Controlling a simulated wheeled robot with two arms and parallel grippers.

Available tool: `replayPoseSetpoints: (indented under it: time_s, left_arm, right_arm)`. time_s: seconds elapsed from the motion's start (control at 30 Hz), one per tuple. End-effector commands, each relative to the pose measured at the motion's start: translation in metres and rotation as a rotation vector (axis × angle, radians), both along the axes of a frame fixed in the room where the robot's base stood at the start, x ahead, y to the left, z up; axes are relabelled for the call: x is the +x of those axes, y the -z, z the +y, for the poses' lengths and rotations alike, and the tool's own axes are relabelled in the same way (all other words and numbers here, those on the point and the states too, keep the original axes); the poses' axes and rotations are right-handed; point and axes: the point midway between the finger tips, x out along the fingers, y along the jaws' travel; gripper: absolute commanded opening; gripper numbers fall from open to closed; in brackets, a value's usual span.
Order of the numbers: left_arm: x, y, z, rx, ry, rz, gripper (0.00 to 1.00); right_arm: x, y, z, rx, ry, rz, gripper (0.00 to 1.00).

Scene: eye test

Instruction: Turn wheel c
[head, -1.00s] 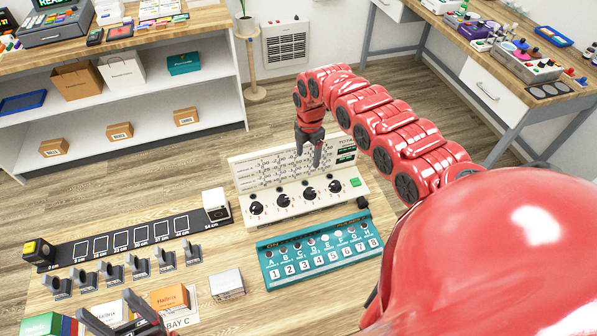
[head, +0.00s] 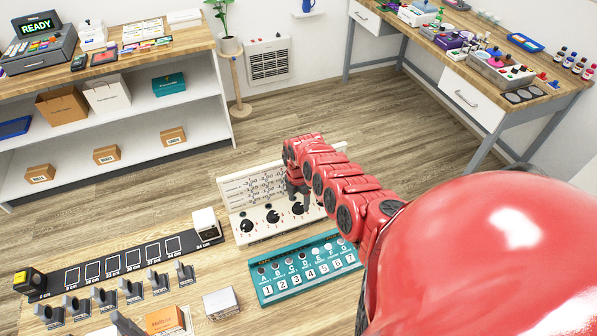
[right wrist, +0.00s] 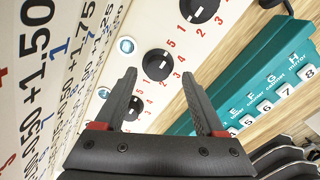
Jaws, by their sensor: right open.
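A white panel (head: 233,194) stands on the low table with a row of black wheels along its sloped front. In the head view the first (head: 246,226) and second wheel (head: 273,216) show clearly; my right arm hides the right end. My right gripper (head: 299,203) is open at the third wheel. In the right wrist view its fingertips (right wrist: 159,78) point at this third wheel (right wrist: 158,64), which shows between them; I cannot tell whether they touch it. The fourth wheel (right wrist: 199,10) is above, the second (right wrist: 135,107) below. Part of my left gripper (head: 124,323) shows at the bottom edge.
A teal panel (head: 262,294) with lettered, numbered keys lies just in front of the white panel. It is close to the right finger's side in the wrist view. A black strip with marked squares (head: 60,283) and several small stands are to the left.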

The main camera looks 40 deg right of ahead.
Motion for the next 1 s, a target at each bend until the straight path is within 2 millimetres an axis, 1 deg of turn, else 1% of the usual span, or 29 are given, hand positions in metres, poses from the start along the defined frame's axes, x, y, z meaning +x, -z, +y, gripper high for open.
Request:
replayPoseSetpoints:
  time_s: [0.03,0.2,0.53,0.57,0.6,0.67,0.7,0.77,0.8,0.93,1.0]
  left_arm:
    - [0.0,0.007,0.0,0.0,0.0,0.001,0.72]
    - [0.0,0.011,0.0,0.0,0.0,0.0,0.72]
    - [0.0,0.011,0.0,0.0,0.0,0.0,0.72]
    - [0.0,0.011,0.0,0.0,0.0,0.001,0.72]
    - [0.0,0.011,0.0,0.0,0.0,0.0,0.72]
    - [0.0,0.011,0.0,0.0,0.0,0.0,0.72]
    - [0.0,0.011,0.0,0.0,0.0,0.001,0.72]
    - [0.0,0.011,0.0,0.0,0.0,0.0,0.72]
    - [0.0,0.011,0.0,0.0,0.0,0.0,0.72]
    - [0.0,0.011,0.0,0.0,0.0,0.0,0.72]
    - [0.0,0.011,0.0,0.0,0.0,0.0,0.72]
  right_arm:
    - [0.001,0.01,0.001,-0.001,-0.002,0.0,0.72]
    - [0.002,0.02,-0.001,-0.002,-0.001,-0.004,0.72]
    - [0.002,0.021,-0.001,-0.002,-0.001,-0.005,0.72]
    - [0.002,0.021,-0.001,-0.002,-0.001,-0.005,0.68]
    - [0.002,0.021,-0.001,-0.002,-0.001,-0.005,0.61]
    - [0.001,0.021,-0.001,-0.001,-0.001,-0.004,0.5]
    - [0.001,0.021,-0.001,-0.001,-0.001,-0.004,0.43]
    - [0.001,0.021,-0.001,-0.001,-0.001,-0.004,0.32]
    - [0.001,0.021,-0.001,-0.001,-0.001,-0.004,0.25]
    - [0.001,0.021,-0.001,-0.001,-0.001,-0.004,0.02]
    - [0.001,0.021,-0.001,-0.001,-0.001,-0.004,0.0]
